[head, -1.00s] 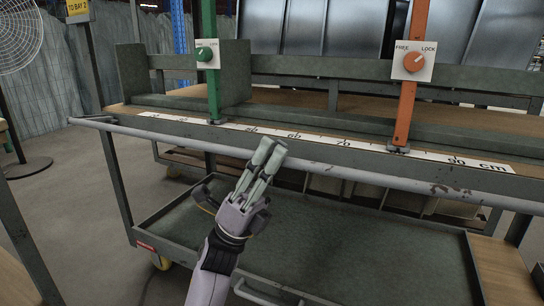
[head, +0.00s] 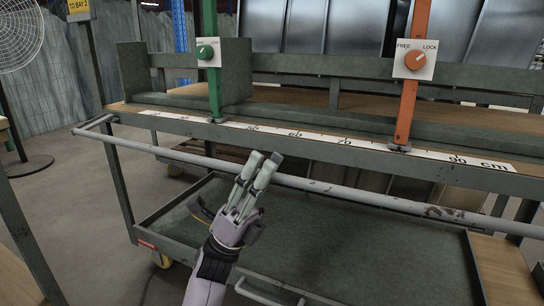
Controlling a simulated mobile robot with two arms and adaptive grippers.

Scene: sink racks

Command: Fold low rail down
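The rail (head: 350,193) is a long, worn grey bar along the cart's front. It hangs on a bent end arm at the left, slightly below and out from the top shelf's edge. My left gripper (head: 264,156) is in front of the cart, its two pale fingers side by side with only a thin gap at the tips. The fingers cross over the rail and hide a short piece of it; nothing shows between them. Whether they touch the rail I cannot tell. My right gripper is not in view.
A green post (head: 213,90) and an orange post (head: 408,105) stand on the top shelf, each with a FREE/LOCK knob. A white centimetre scale (head: 320,139) runs along the shelf edge. The lower tray (head: 350,245) is empty. A fan (head: 20,35) stands at far left.

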